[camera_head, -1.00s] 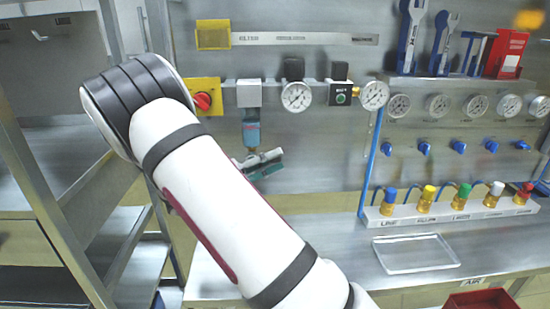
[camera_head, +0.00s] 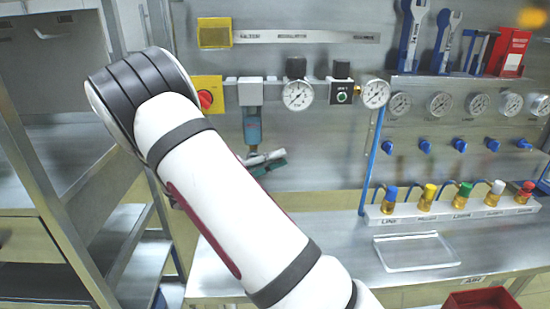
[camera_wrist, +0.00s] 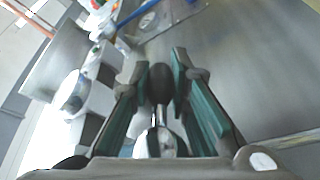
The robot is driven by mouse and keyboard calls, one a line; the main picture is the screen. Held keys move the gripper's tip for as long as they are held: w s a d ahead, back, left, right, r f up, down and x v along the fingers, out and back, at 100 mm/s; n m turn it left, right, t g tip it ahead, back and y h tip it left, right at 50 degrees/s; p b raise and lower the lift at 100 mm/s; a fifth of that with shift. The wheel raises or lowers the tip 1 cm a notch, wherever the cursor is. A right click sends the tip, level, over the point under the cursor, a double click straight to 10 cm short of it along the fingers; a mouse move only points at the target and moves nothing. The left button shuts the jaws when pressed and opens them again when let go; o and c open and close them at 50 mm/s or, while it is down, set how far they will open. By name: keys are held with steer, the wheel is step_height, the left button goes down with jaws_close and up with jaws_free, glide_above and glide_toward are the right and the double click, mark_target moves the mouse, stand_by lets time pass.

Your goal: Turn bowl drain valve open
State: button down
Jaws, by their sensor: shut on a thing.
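The blue filter bowl (camera_head: 252,128) hangs under a silver block on the regulator rail in the head view. My gripper (camera_head: 266,162), with green-sided fingers, is just below the bowl, partly hidden by my own arm. In the wrist view my gripper (camera_wrist: 163,78) has its two fingers on either side of a dark rounded piece (camera_wrist: 160,88), which looks like the bowl drain valve. The fingers are shut on it. The valve is too hidden in the head view to tell its turn.
A red knob on a yellow plate (camera_head: 205,99) is left of the bowl. A round gauge (camera_head: 298,95) and a black regulator (camera_head: 342,92) are to its right. A metal rack post (camera_head: 45,165) stands at left. A clear tray (camera_head: 415,252) lies on the bench.

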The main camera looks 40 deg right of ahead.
steer(key=y, duration=0.1)
steer(key=f+m+y+p, duration=0.1)
steer(key=y, duration=0.1)
steer(key=shift+a+f+t, duration=0.15)
steer(key=shift+t, duration=0.25)
steer(key=shift+w+a+f+m+t+y+p, duration=0.4)
steer(key=shift+a+f+t+y, duration=0.25)
steer(key=shift+y, duration=1)
steer(key=shift+w+a+f+m+t+y+p, duration=0.45)
steer(key=shift+t+y, duration=0.45)
steer(key=shift+y, duration=0.7)
steer(key=shift+w+a+f+m+t+y+p, duration=0.4)
steer(key=shift+f+t+y, duration=0.35)
steer(key=shift+y, duration=0.9)
steer(key=shift+s+a, duration=0.1)
steer(key=c, duration=1.5)
jaws_free()
steer(key=shift+v, duration=3.95)
steer(key=shift+s, duration=0.1)
